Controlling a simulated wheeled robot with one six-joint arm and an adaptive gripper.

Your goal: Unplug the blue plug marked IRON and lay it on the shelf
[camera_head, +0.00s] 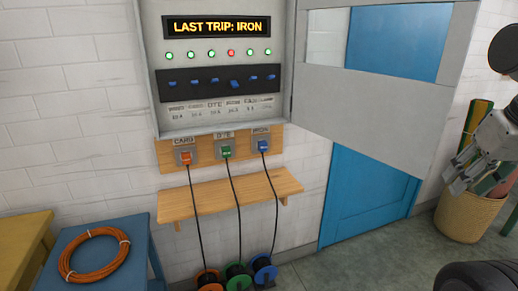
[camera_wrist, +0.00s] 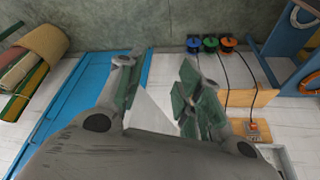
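The blue plug (camera_head: 263,146) sits in the socket under the IRON label, at the right end of a row of three. The wooden shelf (camera_head: 232,196) is on the wall below the sockets and is bare except for the cords hanging in front. My gripper (camera_head: 460,181) is at the right edge of the head view, well away from the plug. In the wrist view, my gripper (camera_wrist: 157,65) has its fingers spread with nothing between them. The shelf (camera_wrist: 256,98) shows there at the right; the blue plug is not visible in that view.
An orange plug (camera_head: 186,157) and a green plug (camera_head: 226,151) sit left of the blue one. Cords lead down to reels (camera_head: 238,277) on the floor. The open panel door (camera_head: 375,110) hangs between my gripper and the sockets. A blue table (camera_head: 128,240) stands left.

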